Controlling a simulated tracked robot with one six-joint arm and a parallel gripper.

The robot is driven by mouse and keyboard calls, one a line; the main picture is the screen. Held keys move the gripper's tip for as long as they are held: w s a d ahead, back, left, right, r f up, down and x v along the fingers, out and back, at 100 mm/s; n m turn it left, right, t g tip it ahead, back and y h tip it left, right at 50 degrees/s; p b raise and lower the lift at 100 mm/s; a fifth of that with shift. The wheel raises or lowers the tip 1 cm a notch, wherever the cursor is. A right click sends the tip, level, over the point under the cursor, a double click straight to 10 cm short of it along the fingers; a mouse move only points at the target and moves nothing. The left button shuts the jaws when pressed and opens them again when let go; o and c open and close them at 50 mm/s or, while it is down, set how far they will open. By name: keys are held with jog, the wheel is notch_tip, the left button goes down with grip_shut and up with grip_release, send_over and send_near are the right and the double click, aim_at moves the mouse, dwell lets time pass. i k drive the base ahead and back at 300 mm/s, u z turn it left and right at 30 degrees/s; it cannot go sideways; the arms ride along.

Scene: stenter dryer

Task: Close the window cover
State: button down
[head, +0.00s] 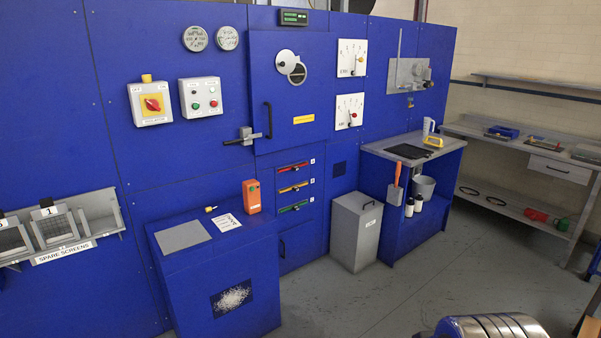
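The window cover (288,57) is a round pale metal disc with a small dark knob, high on the blue door panel in the head view. It sits up and to the left of a round dark window (298,74) with a metal rim. The cover overlaps only the upper left edge of the window, and most of the dark glass shows. My gripper is not in view.
The door has a dark vertical handle (268,119) and a grey latch (247,136). Two white dial plates (352,58) are right of the window. A blue cabinet (225,264) and a grey bin (356,232) stand below.

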aim_at(285, 61)
jog(key=i, duration=3.05)
jog(key=u, duration=1.35)
jog(key=i, duration=0.15)
jog(key=u, duration=0.1)
